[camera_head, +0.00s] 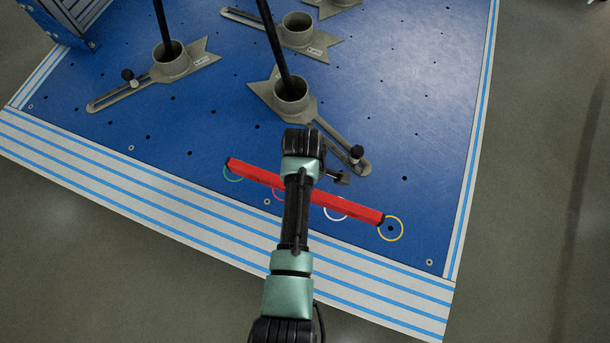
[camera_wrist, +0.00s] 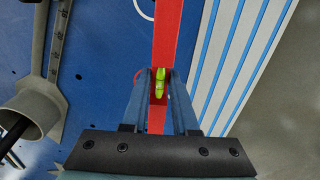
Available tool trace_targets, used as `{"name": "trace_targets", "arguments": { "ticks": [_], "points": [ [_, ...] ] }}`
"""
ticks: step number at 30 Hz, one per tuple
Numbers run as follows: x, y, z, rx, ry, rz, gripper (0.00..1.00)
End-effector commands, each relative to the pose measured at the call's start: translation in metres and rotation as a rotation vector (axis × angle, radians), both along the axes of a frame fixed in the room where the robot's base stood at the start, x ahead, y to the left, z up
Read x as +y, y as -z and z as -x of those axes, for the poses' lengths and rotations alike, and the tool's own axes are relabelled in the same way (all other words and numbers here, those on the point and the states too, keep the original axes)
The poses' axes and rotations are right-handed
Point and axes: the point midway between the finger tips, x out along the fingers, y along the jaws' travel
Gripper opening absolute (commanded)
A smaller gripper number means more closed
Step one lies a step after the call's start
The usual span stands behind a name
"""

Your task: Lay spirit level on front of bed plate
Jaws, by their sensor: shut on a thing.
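The spirit level is a long red bar (camera_head: 350,207) with black ends, over the front part of the blue bed plate (camera_head: 215,125) in the head view. It runs roughly along the striped front edge, slanting down to the right. In the wrist view the red level (camera_wrist: 167,35) runs between my fingers, with its green vial in the middle. My gripper (camera_wrist: 159,88) is shut on the level near that vial. In the head view my arm covers the level's middle. I cannot tell whether the level touches the plate.
Coloured rings mark the plate around the level, including a yellow ring (camera_head: 390,228) at its right end. A grey clamp base with a round socket (camera_head: 291,97) and slotted arm stands just behind. More clamp bases (camera_head: 170,62) stand further back. The striped border (camera_head: 150,215) lies in front.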

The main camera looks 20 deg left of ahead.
Motion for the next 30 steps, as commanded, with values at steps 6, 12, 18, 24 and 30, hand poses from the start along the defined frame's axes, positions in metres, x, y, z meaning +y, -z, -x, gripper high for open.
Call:
{"name": "trace_targets", "arguments": {
  "ticks": [6,12,18,24,30],
  "points": [
    [0.000,0.026,-0.001,-0.003,0.001,-0.001,0.00],
    [0.000,0.049,-0.001,-0.003,0.001,-0.001,0.00],
    [0.000,0.061,-0.001,-0.004,0.000,-0.001,0.00],
    [0.000,0.059,-0.001,-0.004,0.001,-0.001,0.00],
    [0.000,0.063,0.000,0.000,0.001,0.000,0.40]
  ]
}}
